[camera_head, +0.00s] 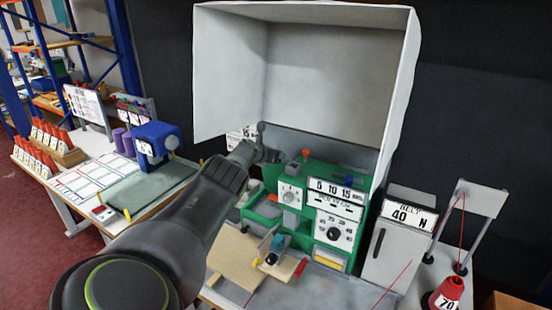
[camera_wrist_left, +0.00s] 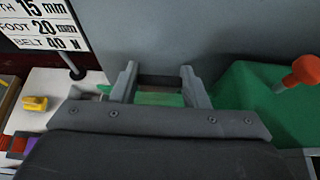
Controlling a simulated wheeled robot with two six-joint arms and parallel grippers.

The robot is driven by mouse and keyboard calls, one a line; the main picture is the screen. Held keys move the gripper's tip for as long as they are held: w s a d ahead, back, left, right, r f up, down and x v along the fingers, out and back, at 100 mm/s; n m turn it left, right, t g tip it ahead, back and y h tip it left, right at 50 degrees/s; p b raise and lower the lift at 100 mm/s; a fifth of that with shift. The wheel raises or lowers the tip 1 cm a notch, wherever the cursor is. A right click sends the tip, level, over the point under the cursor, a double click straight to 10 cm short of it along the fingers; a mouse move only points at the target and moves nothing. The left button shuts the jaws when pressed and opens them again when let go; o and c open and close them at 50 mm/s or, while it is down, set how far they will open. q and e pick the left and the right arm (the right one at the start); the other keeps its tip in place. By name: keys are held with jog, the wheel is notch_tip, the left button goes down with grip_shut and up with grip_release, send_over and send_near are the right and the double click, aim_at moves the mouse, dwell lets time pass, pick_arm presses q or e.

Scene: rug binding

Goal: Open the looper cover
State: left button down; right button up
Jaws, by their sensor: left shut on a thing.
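The green machine (camera_head: 310,185) stands on the bench with dials and number plates on its front. My left arm reaches across to its back left, and my left gripper (camera_head: 264,147) is at the lower edge of a grey panel (camera_head: 315,148). In the left wrist view my left gripper (camera_wrist_left: 160,84) has its fingers around a dark bar (camera_wrist_left: 160,80) at the near edge of a broad grey panel (camera_wrist_left: 175,35). I cannot tell for sure whether this panel is the looper cover. My right gripper is not in view.
A large pale hood (camera_head: 330,75) rises above the machine. An orange-topped lever (camera_wrist_left: 303,72) stands close to the right of my left gripper. A grey box (camera_head: 397,250) and a red cone (camera_head: 446,294) stand at the right. A wooden board (camera_head: 237,258) lies in front.

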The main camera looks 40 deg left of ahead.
pick_arm(q)
jog(key=shift+w+a+r, duration=0.1)
jog(key=shift+w+r, duration=0.05)
jog(key=shift+w, duration=0.15)
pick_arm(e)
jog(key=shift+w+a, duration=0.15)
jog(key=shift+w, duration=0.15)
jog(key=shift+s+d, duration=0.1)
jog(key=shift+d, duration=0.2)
pick_arm(q)
jog(key=c, duration=1.2)
grip_release()
jog(key=o, duration=0.4)
jog(key=shift+s+r, duration=0.1)
jog(key=shift+s, duration=0.15)
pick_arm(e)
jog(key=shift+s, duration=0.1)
pick_arm(q)
jog(key=shift+w, duration=0.1)
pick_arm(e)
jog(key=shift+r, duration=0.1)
